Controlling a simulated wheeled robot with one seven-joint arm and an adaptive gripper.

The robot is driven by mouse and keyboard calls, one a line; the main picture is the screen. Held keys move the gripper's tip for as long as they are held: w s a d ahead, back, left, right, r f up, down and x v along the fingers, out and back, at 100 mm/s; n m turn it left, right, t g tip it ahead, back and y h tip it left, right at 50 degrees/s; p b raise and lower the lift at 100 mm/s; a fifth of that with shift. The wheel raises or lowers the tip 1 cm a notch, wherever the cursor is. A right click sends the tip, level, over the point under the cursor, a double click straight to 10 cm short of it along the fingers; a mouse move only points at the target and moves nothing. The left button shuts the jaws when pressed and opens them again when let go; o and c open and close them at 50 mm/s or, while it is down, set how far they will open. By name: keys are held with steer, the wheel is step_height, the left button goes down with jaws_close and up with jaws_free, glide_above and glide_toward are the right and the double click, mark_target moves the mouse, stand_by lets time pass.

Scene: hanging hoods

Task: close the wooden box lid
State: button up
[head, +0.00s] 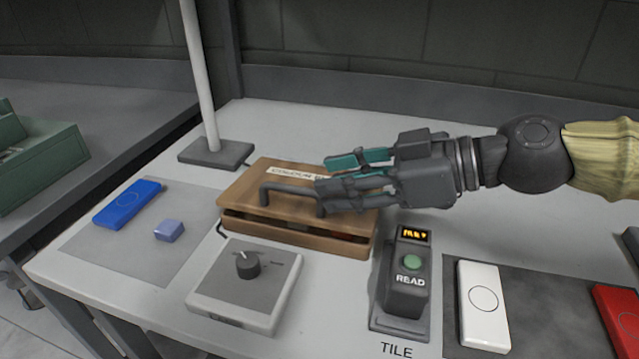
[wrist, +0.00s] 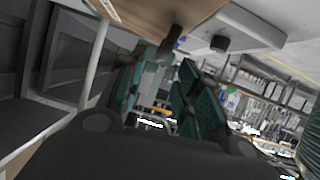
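The brown wooden box (head: 290,235) sits in the middle of the light table. Its lid (head: 245,185) lies almost flat, with a dark narrow gap between lid and box along the front. The lid has a dark bar handle (head: 290,190) and a label partly hidden by my gripper. My gripper (head: 325,174) reaches in from the right, low over the right part of the lid, with its fingertips close to the handle's right end. I cannot tell whether it touches.
A white pole on a dark base (head: 215,152) stands behind the box. A dial unit (head: 245,285) and a READ button post (head: 406,275) stand close in front. A blue tile (head: 127,204) and small blue block (head: 169,231) lie left; a white tile (head: 483,305) lies right.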

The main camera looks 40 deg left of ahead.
steer(key=shift+v, duration=2.55)
